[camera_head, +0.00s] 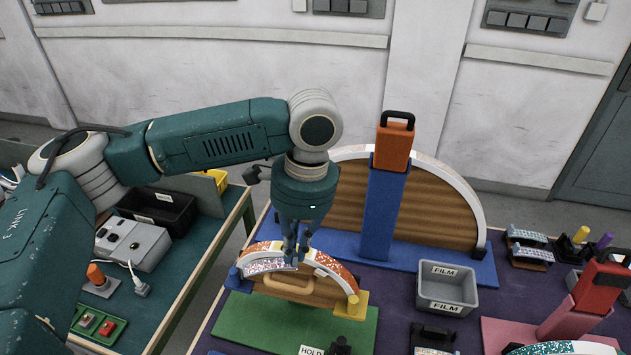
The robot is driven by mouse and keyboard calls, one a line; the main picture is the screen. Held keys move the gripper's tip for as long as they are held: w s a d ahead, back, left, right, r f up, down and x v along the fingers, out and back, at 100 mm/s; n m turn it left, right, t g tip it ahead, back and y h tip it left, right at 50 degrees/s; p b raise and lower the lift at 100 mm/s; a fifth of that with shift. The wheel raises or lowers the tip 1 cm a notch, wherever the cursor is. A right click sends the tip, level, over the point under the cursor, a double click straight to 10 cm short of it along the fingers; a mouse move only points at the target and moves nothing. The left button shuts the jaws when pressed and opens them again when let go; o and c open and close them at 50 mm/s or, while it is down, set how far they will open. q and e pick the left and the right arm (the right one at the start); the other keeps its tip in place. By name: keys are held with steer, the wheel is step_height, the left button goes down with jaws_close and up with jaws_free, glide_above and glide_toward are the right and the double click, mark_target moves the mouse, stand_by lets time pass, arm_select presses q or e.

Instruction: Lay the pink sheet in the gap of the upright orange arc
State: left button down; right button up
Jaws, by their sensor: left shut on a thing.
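The upright orange arc (336,268) stands on a green base, a wooden half-round with orange glitter along its curved white rim. My left gripper (292,262) points down over the top of this arc and is shut on the pink sheet (266,266). The sheet looks pale and speckled with glitter, and it lies just left of the fingertips, over the arc's left front. I cannot tell whether it touches the rim. The fingers and the sheet hide the gap and part of the rim. My right gripper is not in view.
A larger wooden arc (430,205) stands behind on a blue base, with a blue post and orange handled block (393,145) before it. A grey FILM bin (447,288) is to the right. Glitter pieces (530,245) and a red handled block (600,285) are farther right.

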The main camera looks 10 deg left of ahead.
arm_select(q)
steer(key=w+d+r+m+h+p, duration=0.2)
steer(key=w+d+r+m+p, duration=0.15)
steer(key=r+m, duration=0.25)
steer(key=shift+t, duration=0.4)
steer(key=f, duration=0.3)
steer(key=a+f, duration=0.1)
steer(key=shift+w+f, duration=0.2)
steer(key=shift+w, duration=0.2)
steer(key=shift+d+f+b, duration=0.1)
steer(key=shift+f+b, duration=0.25)
steer(key=shift+f, duration=1)
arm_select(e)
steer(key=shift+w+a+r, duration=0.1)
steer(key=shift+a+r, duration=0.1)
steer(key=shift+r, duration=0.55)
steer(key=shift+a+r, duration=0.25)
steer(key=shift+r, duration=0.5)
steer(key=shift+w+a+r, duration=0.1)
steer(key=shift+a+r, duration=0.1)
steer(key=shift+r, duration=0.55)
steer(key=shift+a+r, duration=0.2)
arm_select(q)
steer(key=shift+f, duration=0.35)
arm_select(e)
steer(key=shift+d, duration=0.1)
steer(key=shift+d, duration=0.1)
